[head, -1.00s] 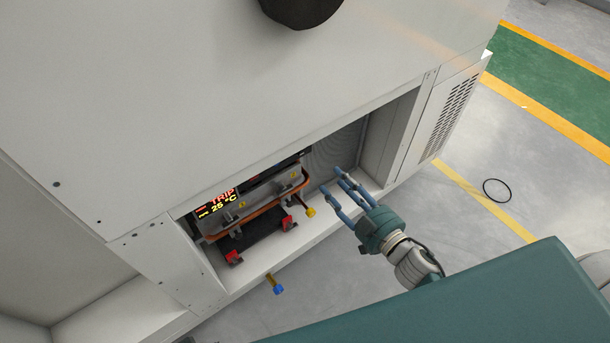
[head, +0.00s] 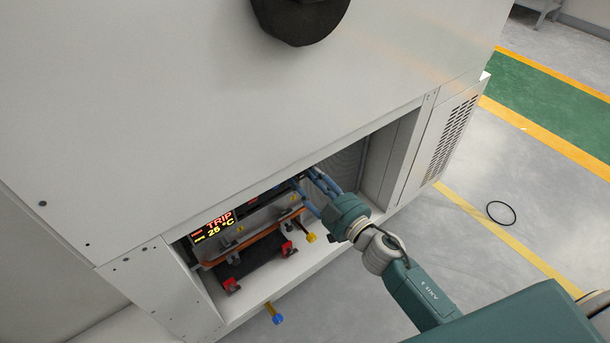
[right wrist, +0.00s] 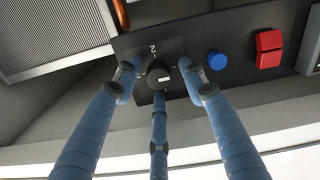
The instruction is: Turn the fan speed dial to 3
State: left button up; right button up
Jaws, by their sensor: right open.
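The fan speed dial (right wrist: 158,74), a small black knob with a white mark, sits on a dark panel (right wrist: 240,85) in the right wrist view. A printed "2" shows just above it; the rest of its scale is hard to read. My right gripper (right wrist: 158,78) is open, its three blue fingers around the dial, one at each side and one below. Whether the fingertips touch it I cannot tell. In the head view the right gripper (head: 312,188) reaches into the cabinet opening, and the dial is hidden there. My left gripper is not in view.
A blue button (right wrist: 217,60) and a red switch (right wrist: 268,48) lie right of the dial. The cabinet (head: 250,110) overhangs the opening. A display (head: 218,222) reads "TRIP 25 °C".

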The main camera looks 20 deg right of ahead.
grip_shut()
jog(key=shift+a, duration=0.1)
dwell(0.4)
